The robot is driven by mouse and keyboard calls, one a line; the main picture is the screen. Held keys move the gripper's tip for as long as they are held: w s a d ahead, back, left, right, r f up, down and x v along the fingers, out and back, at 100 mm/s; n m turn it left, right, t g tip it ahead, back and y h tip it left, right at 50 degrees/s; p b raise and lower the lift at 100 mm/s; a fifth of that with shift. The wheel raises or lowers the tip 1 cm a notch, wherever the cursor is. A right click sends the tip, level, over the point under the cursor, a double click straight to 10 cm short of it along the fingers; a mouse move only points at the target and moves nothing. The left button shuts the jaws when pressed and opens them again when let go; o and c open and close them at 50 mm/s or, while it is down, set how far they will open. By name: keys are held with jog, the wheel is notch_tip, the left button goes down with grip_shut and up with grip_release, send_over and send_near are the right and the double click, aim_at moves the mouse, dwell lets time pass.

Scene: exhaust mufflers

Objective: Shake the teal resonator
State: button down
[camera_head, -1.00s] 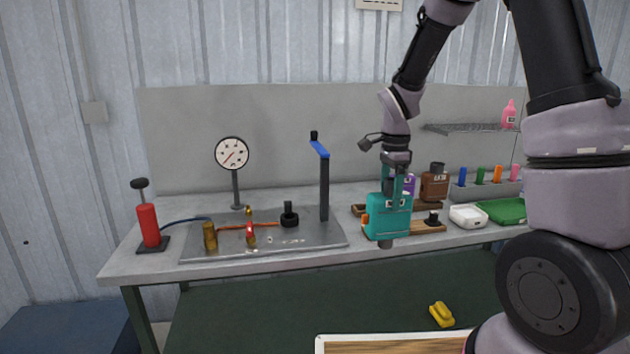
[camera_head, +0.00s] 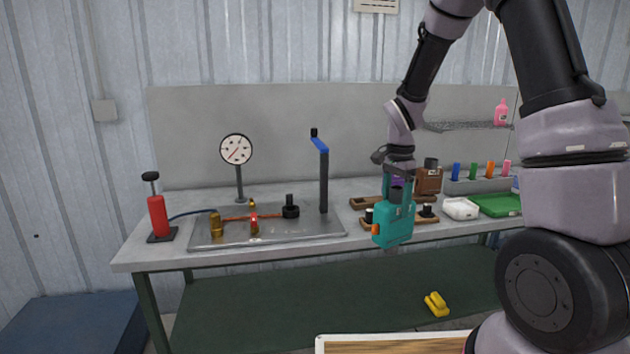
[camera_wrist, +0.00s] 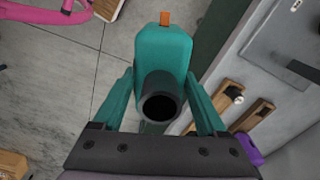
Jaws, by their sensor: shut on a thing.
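The teal resonator (camera_head: 397,222) is a boxy body with a dark pipe end and an orange stub. In the head view it hangs in front of the workbench's front edge, clear of the top and tilted. My gripper (camera_head: 398,176) is shut on it from above. In the wrist view the resonator (camera_wrist: 163,52) sits between the two teal fingers (camera_wrist: 160,100), with its round black pipe opening facing the camera and the orange stub at the far end.
The workbench (camera_head: 275,255) carries a metal plate with fittings, a dial gauge (camera_head: 236,150) and a red pump (camera_head: 157,216). Behind the resonator are wooden racks (camera_head: 372,201), a brown muffler (camera_head: 428,180), a white box (camera_head: 460,208) and a green tray (camera_head: 498,204). A yellow object (camera_head: 436,304) lies on the lower shelf.

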aim_at(414, 229)
jog(key=w+d+f+n, duration=0.1)
jog(key=d+f+n, duration=0.1)
jog(key=f+n, duration=0.1)
jog(key=w+d+f+n, duration=0.1)
jog(key=d+f+n, duration=0.1)
jog(key=f+n, duration=0.1)
jog(key=w+d+f+n, duration=0.1)
jog(key=d+f+n, duration=0.2)
jog(key=n, duration=0.2)
jog(key=shift+w+f, duration=0.1)
jog(key=shift+f, duration=0.1)
jog(key=shift+d+f+n, duration=0.2)
jog(key=shift+f+n, duration=0.2)
jog(key=shift+n, duration=0.2)
